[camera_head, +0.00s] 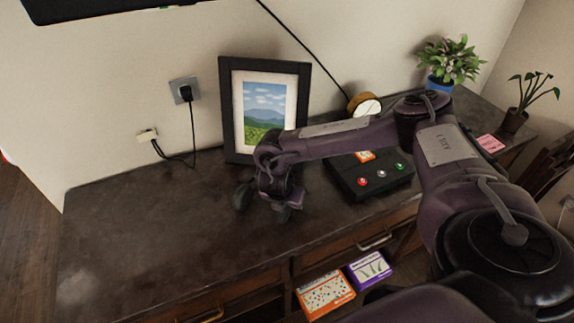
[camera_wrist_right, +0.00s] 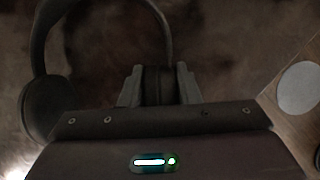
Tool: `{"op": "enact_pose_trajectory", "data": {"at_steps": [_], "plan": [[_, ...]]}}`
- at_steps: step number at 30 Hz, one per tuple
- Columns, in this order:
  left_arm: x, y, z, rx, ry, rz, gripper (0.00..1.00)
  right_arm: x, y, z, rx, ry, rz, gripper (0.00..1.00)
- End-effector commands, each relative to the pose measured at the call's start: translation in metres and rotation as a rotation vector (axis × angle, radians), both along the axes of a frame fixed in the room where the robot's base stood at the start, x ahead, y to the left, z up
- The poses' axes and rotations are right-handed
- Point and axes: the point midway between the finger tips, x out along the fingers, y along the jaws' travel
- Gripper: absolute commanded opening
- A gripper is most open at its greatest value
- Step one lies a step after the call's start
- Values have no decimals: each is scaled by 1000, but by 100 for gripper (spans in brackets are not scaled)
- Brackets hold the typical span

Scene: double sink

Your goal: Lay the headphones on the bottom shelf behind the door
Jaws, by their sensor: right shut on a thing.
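Dark headphones (camera_wrist_right: 45,108) show in the right wrist view, with one ear cup at the left and the curved band arching up and over to the jaws. My right gripper (camera_wrist_right: 158,86) is shut on a dark part of them. In the head view the gripper (camera_head: 277,192) is over the desk in front of the picture frame, with a dark ear cup (camera_head: 242,198) beside it; whether the headphones touch the desktop is unclear. My left gripper is not in view. I cannot make out a door or a bottom shelf.
The dark desk (camera_head: 130,225) is clear at its left. A framed picture (camera_head: 264,108) stands behind the gripper. A black button box (camera_head: 372,178), a plant (camera_head: 448,62) and a round clock-like object (camera_head: 365,104) are to the right. Orange (camera_head: 325,293) and purple (camera_head: 370,269) boxes show below the front edge.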

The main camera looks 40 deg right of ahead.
Motion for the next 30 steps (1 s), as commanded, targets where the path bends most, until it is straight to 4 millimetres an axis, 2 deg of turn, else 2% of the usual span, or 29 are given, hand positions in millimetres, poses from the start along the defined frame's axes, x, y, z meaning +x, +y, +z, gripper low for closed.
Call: {"op": "enact_pose_trajectory", "data": {"at_steps": [11, 12, 17, 25, 30], "plan": [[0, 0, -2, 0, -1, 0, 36, 1, 0, -5, 1, -3, -1, 1], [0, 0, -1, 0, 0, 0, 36, 1, 0, -5, 1, -3, -1, 32], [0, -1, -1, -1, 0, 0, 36, 1, 0, -4, 0, -2, 0, 51], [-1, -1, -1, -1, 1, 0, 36, 1, 0, -3, 0, -2, 0, 51], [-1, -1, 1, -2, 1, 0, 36, -2, 5, 11, 3, -2, 0, 51]]}}
